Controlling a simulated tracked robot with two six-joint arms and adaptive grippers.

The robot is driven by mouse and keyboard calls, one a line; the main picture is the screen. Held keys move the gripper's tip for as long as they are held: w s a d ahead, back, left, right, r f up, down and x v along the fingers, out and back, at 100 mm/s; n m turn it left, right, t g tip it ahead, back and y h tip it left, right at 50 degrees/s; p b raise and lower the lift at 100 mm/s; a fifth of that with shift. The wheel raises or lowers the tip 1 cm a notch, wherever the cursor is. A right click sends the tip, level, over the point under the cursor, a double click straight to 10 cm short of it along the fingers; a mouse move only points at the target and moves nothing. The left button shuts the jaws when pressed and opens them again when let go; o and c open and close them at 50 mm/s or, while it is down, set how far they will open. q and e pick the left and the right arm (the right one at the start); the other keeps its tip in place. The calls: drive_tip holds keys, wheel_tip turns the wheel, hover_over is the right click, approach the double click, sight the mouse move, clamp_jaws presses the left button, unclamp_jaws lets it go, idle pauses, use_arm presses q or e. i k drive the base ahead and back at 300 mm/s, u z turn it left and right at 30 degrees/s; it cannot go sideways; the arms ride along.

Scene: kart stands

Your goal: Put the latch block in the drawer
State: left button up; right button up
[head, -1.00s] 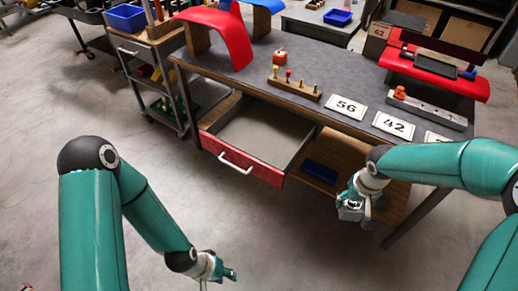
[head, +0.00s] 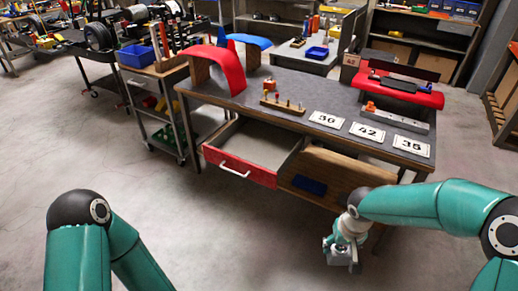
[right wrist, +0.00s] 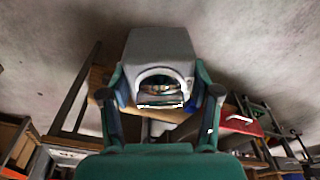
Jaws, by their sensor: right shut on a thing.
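The drawer (head: 236,167) under the grey-topped bench is pulled open, with a red front and a white handle. Its visible inside is bare. My right gripper (head: 346,240) is in front of the bench, to the right of the drawer and apart from it. It is shut on a grey block, the latch block (head: 341,256), held in the air. In the right wrist view the block (right wrist: 160,48) sits between the two fingers of the gripper (right wrist: 162,92) and has a rounded opening with a metal part in it. My left gripper is out of view.
On the bench top (head: 325,98) are a red arch (head: 222,70), a wooden peg rack (head: 283,106) and number cards (head: 367,131). A blue bin (head: 309,185) lies on the lower shelf. A cart (head: 160,100) stands left of the bench. The floor in front is clear.

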sight(255, 153)
drive_tip(key=u, duration=0.75)
drive_tip(key=i, duration=1.65)
